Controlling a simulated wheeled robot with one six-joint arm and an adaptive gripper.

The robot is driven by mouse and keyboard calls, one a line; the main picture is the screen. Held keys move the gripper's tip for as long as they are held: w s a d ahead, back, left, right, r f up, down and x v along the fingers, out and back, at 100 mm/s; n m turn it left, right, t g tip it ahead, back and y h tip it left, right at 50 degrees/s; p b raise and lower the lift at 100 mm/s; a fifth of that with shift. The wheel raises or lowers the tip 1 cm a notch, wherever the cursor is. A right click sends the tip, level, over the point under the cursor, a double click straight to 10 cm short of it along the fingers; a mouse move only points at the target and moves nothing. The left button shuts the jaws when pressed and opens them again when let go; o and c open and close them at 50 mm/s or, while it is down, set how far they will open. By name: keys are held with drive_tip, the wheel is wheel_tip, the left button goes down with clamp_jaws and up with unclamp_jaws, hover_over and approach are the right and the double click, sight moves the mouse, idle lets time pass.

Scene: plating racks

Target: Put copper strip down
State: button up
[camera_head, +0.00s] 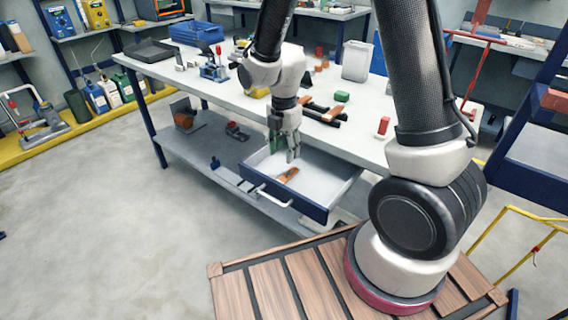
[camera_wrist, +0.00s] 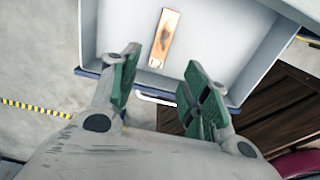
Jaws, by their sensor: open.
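The copper strip (camera_head: 288,174) lies in the open drawer (camera_head: 322,190) under the workbench. In the wrist view the strip (camera_wrist: 164,38) is a flat orange-brown piece with a dark patch, lying on the pale drawer floor (camera_wrist: 207,45). My gripper (camera_head: 288,150) is above the drawer in the head view. In the wrist view its green-padded fingers (camera_wrist: 160,92) are spread apart with nothing between them. The strip is beyond the fingertips and apart from them.
The drawer's white handle (camera_head: 272,196) faces the front. A wooden platform (camera_head: 285,285) is below, and open floor lies to the left.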

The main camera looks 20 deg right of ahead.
drive_tip(key=s+d+r+m+t, duration=0.1)
drive_tip(key=s+d+r+m, duration=0.25)
drive_tip(key=r+m, duration=0.4)
drive_tip(key=s+d+r+m+t, duration=0.1)
drive_tip(key=s+d+r+m, duration=0.3)
drive_tip(key=r, duration=0.6)
drive_tip(key=s+d+r+m+t, duration=0.1)
drive_tip(key=s+d+r+m, duration=0.2)
drive_tip(key=s+m, duration=0.3)
drive_tip(key=s+d+r+m+t, duration=0.1)
drive_tip(key=s+d+r+m, duration=0.2)
drive_tip(key=s+m, duration=0.3)
drive_tip(key=shift+d+r+m, duration=0.4)
drive_tip(key=shift+d+m, duration=0.2)
drive_tip(key=shift+m, duration=0.05)
drive_tip(key=shift+c, duration=0.4)
